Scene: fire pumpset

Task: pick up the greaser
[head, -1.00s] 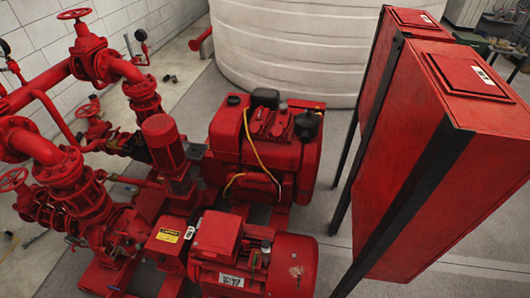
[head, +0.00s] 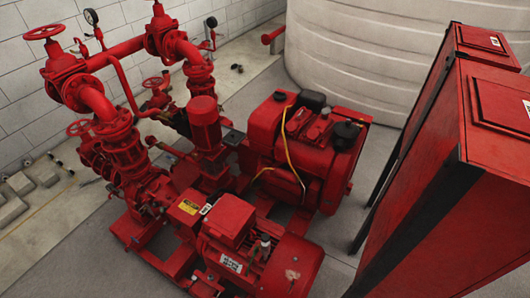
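I cannot make out the greaser for certain. A small pale-topped upright piece (head: 265,242) stands on the red electric motor (head: 290,268) at the bottom centre of the head view. It is too small to tell whether it is the greaser. Neither of my grippers is in view.
A red engine (head: 305,150) stands behind the motor. Red pipes and valves (head: 100,100) rise at left. Two tall red cabinets (head: 460,215) on dark legs block the right. A large white tank (head: 370,50) stands behind. Grey blocks (head: 20,183) lie at far left.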

